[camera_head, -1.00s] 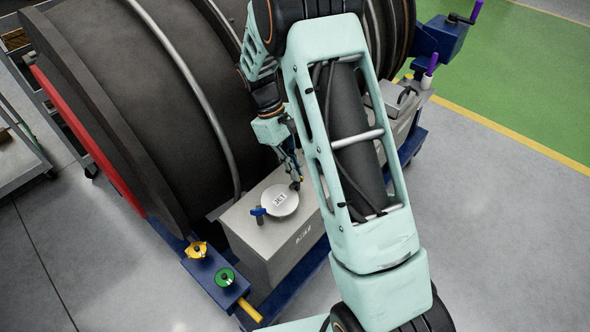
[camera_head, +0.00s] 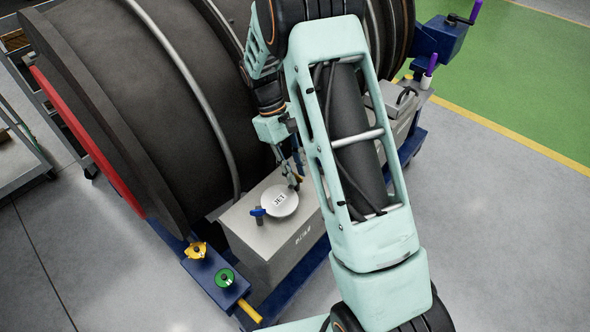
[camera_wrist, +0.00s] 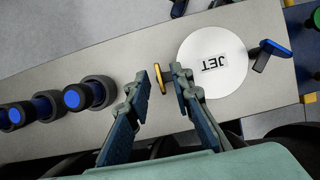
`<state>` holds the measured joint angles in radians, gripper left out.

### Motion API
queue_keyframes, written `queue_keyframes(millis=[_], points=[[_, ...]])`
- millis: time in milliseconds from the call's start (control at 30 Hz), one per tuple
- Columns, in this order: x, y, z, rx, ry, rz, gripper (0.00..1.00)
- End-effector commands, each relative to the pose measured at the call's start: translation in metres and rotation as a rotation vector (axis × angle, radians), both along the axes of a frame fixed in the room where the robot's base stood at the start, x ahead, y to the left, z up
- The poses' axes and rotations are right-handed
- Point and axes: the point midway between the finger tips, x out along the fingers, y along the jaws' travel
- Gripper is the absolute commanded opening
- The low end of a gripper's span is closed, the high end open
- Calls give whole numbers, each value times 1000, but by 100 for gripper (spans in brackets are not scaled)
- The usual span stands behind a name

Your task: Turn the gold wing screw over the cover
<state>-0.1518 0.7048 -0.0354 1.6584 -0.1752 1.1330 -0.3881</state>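In the wrist view, the gold wing screw (camera_wrist: 162,78) is a thin upright-looking gold piece on the grey box top. It lies beside the round white cover (camera_wrist: 202,74) marked JET. My gripper (camera_wrist: 159,74) is open, with one fingertip on each side of the gold screw and a gap visible on both sides. In the head view, the cover (camera_head: 280,201) sits on the grey box (camera_head: 278,238), and my gripper (camera_head: 294,182) is at its far right edge. The gold screw is hidden or too small to make out there.
A blue lever (camera_wrist: 268,52) stands beside the cover. Several blue-capped dark cylinders (camera_wrist: 85,95) are at the left in the wrist view. In the head view, a yellow knob (camera_head: 197,250) and a green knob (camera_head: 224,278) sit on a blue bracket, and a large dark engine casing (camera_head: 150,90) is behind.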

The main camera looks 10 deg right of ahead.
Motion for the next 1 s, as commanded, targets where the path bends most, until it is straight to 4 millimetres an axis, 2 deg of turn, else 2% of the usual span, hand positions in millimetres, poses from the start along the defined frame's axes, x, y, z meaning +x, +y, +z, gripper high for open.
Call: queue_keyframes(millis=[233,367,800,1000], points=[[0,0,1,0,1,1,21],[5,3,11,0,-2,2,21],[31,22,91,1,-3,2,21],[37,26,108,0,-1,1,21]])
